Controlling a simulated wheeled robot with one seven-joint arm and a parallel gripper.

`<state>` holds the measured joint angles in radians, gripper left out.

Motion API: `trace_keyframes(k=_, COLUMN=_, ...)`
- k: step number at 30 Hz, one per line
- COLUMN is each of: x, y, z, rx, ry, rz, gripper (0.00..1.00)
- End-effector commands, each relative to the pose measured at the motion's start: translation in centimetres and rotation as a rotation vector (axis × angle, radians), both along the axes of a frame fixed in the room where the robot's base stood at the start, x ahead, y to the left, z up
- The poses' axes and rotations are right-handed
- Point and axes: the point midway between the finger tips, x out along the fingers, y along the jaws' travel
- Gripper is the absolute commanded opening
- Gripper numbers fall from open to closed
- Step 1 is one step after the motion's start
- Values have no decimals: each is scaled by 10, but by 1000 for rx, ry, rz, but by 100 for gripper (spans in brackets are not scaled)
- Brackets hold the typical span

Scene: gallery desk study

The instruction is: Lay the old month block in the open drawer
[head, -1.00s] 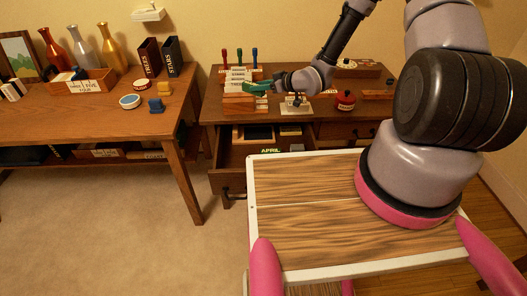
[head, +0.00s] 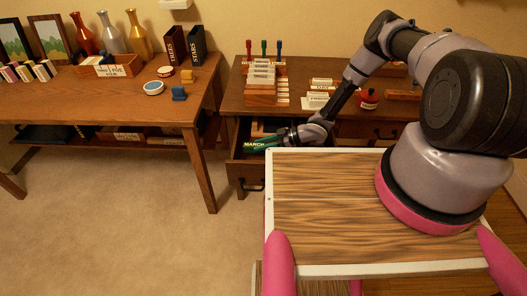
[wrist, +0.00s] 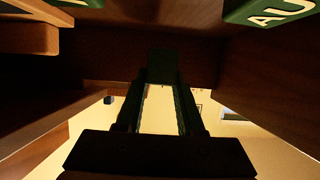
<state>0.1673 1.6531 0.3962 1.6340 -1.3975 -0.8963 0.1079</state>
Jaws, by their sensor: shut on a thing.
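Another green block (wrist: 272,12), lettered "AU", shows at the top right of the wrist view. Whether the held block touches the drawer floor cannot be told. My arm hides much of the drawer's right side.
On the desk above the drawer stand a stacked wooden calendar rack (head: 262,85), a white card stand (head: 314,100) and a red round pot (head: 368,98). The left table (head: 110,110) has vases and books. A pale wooden piece (wrist: 28,36) lies close at the wrist view's upper left.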

Motion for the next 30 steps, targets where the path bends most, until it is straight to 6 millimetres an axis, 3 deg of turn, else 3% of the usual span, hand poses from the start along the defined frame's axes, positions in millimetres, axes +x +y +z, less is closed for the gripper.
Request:
trace_keyframes(k=9, x=-1, y=0, z=-40, rx=1, ry=0, rz=0, gripper=0)
trace_keyframes(k=21, x=0, y=0, z=-45, rx=0, ry=-1, rz=0, gripper=0)
trace_keyframes(k=22, x=0, y=0, z=-45, rx=0, ry=0, rz=0, gripper=44)
trace_keyframes(k=24, x=0, y=0, z=-44, rx=0, ry=0, rz=0, gripper=67)
trace_keyframes(k=30, x=0, y=0, z=-44, rx=0, ry=0, rz=0, gripper=67)
